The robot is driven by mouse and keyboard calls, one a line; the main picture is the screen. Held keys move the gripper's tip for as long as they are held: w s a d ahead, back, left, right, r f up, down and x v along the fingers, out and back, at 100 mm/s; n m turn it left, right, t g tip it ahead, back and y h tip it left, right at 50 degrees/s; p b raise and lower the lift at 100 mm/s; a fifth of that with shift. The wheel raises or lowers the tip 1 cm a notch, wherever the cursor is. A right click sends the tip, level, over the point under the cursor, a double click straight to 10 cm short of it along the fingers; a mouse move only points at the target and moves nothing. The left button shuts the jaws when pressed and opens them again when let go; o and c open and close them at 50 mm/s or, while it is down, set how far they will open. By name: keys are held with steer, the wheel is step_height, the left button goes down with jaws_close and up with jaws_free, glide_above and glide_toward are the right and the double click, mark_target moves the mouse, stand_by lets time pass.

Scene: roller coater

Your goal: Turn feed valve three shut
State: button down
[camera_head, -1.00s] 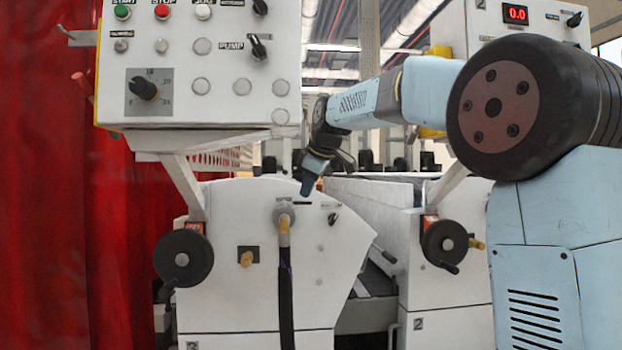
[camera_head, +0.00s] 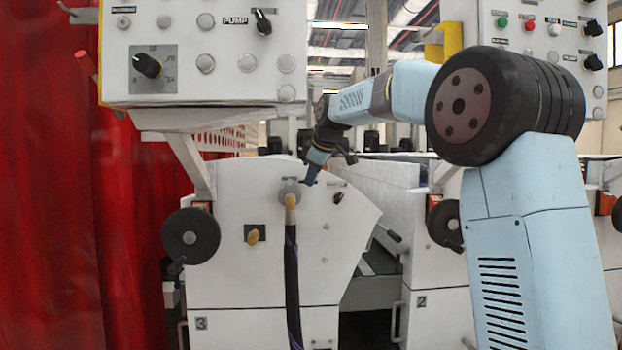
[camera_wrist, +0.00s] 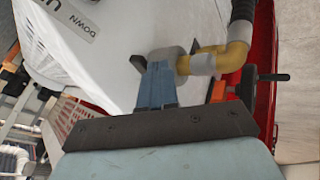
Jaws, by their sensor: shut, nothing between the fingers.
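The white machine unit marked 3 (camera_head: 225,185) stands left of centre in the head view. On its side face is a small black knob (camera_head: 338,197), with a label above it too small to read; it seems to be the feed valve. Left of it, a hose fitting (camera_head: 290,190) carries a dark hose. My gripper (camera_head: 309,180) is shut and empty, just above and between fitting and knob. In the wrist view my gripper (camera_wrist: 157,75) points at the fitting's grey flange (camera_wrist: 168,53); a dark knob-like part (camera_wrist: 138,62) shows beside the fingertips. I cannot tell whether they touch.
A black handwheel (camera_head: 190,236) and a yellow stub (camera_head: 252,235) are on the same unit. A control box (camera_head: 205,55) hangs above. Unit 2 (camera_head: 440,300) stands to the right, and a red curtain (camera_head: 50,200) hangs at the left.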

steer(key=shift+w+d, duration=0.65)
steer(key=shift+w, duration=0.3)
steer(key=shift+s+a, duration=0.1)
steer(key=s+d+r, duration=0.3)
steer(key=s+r, duration=0.5)
steer(key=s, duration=0.2)
steer(key=s+d+f+m+h, duration=0.1)
steer(key=s+d+f+m, duration=0.3)
steer(key=s+f, duration=0.5)
steer(key=s+d+f+m+h, duration=0.1)
steer(key=s+d+f+m, duration=0.3)
steer(key=s+f, duration=0.5)
steer(key=s+d+f+m+g+h, duration=0.1)
steer(key=s+d+f+m, duration=0.3)
steer(key=s+f, duration=0.6)
steer(key=s+m, duration=0.1)
steer(key=s, duration=0.8)
steer(key=shift+s+m, duration=0.15)
steer(key=shift+m, duration=0.25)
